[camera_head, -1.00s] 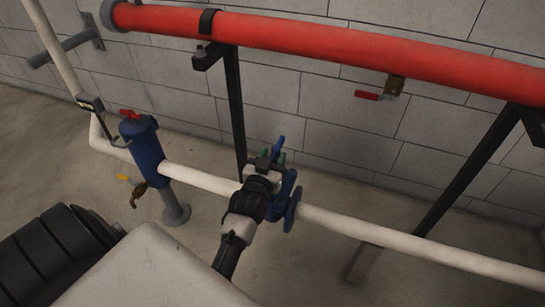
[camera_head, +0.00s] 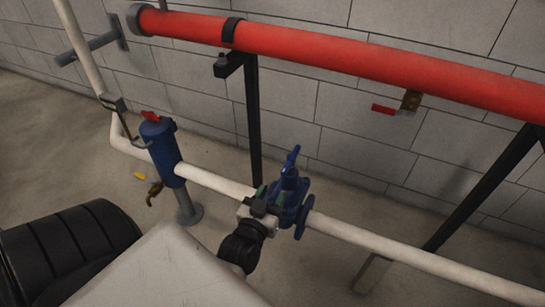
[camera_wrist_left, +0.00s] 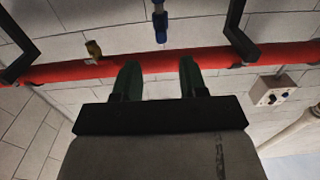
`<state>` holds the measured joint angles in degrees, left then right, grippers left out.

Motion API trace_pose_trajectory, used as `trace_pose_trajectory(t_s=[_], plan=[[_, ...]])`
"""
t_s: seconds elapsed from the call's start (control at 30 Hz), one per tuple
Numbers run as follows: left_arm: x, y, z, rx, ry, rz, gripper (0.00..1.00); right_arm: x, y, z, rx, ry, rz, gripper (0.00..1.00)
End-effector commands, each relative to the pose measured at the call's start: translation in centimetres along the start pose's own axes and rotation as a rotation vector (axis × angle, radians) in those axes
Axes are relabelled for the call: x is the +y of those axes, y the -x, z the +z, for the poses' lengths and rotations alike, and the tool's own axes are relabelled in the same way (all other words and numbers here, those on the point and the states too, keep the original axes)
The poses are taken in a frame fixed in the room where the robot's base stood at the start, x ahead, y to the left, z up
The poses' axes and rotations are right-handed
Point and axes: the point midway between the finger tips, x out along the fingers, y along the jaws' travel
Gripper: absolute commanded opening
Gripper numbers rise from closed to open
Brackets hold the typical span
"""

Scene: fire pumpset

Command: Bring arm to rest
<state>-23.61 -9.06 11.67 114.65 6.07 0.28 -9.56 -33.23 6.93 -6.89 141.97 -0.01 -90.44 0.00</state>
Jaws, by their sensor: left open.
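My left gripper (camera_head: 270,196) is in the middle of the head view, its arm entering from below. Its dark green fingers are close beside a blue valve (camera_head: 290,198) on the white pipe (camera_head: 385,242); I cannot tell whether they touch it. In the left wrist view the left gripper (camera_wrist_left: 160,80) has its two green fingers apart, with nothing between them. My right gripper is not in view.
A thick red pipe (camera_head: 330,47) runs along the block wall on dark brackets (camera_head: 254,120). A blue cylinder (camera_head: 165,153) stands at left on the white pipe. A red-handled valve (camera_head: 384,109) hangs below the red pipe. Bare floor shows at left.

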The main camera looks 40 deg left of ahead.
Motion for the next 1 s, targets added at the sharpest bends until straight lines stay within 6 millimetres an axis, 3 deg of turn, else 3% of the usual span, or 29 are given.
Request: trace_pose_trajectory(t_s=[0.37, 0.57, 0.8, 1.0], plan=[[0.1, 0.0, 0.1, -0.008, -0.001, 0.005, 0.43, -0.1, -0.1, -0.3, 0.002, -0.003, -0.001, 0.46], [1.9, 0.8, 0.9, -0.189, -0.023, 0.099, 0.43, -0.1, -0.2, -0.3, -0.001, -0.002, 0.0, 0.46], [4.8, 6.1, 3.1, -0.639, -0.109, 0.263, 0.43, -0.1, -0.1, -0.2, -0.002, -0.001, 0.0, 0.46], [5.2, 10.8, 3.8, -0.906, -0.181, 0.315, 0.43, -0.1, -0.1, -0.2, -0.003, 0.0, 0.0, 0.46]])
